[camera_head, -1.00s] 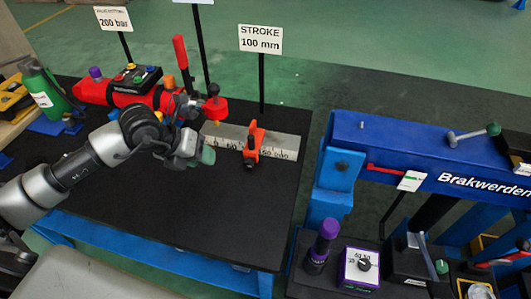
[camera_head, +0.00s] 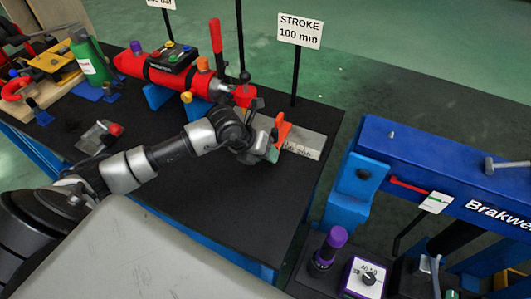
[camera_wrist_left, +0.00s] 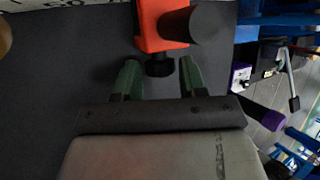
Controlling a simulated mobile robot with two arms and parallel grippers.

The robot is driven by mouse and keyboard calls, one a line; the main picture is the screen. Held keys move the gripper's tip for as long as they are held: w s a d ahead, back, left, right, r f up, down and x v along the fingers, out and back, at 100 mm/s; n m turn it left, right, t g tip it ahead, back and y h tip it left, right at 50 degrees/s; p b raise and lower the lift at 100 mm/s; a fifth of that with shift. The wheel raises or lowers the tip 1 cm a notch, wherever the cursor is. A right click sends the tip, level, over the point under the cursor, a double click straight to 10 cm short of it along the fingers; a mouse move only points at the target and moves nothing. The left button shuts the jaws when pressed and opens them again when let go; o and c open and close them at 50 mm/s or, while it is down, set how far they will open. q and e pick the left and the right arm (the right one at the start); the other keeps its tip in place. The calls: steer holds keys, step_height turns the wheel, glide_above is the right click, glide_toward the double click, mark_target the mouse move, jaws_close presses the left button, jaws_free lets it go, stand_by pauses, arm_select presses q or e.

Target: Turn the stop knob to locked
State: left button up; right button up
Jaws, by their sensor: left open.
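The orange stop (camera_head: 283,131) sits on the grey scale bar (camera_head: 308,143) below the STROKE 100 mm sign. In the left wrist view the stop (camera_wrist_left: 146,30) shows close up, with a dark cylinder (camera_wrist_left: 183,24) and a small black knob (camera_wrist_left: 160,66) on its near side. I cannot tell which of these is the stop knob, or its setting. My left gripper (camera_head: 266,151) is at the stop, partly hiding it in the head view. Its green fingertips (camera_wrist_left: 160,78) are apart, one on each side of the small black knob, with gaps visible. My right gripper is not in view.
A red cylinder (camera_head: 155,72) with coloured knobs and a red lever (camera_head: 215,36) stand behind my arm. The blue press frame (camera_head: 430,165) rises at the right. A control box (camera_head: 366,279) and purple-topped part (camera_head: 328,249) stand below it. The black tabletop (camera_head: 215,215) in front is clear.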

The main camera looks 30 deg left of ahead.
arm_select(q)
steer(key=shift+w+f, duration=0.1)
steer(key=shift+f, duration=0.1)
steer(key=shift+d, duration=0.1)
steer(key=c, duration=0.6)
steer(key=shift+r+y, duration=0.15)
steer(key=shift+y, duration=0.15)
steer(key=shift+c, duration=0.2)
steer(key=shift+y, duration=0.5)
steer(key=o, duration=0.6)
steer(key=shift+o, duration=0.2)
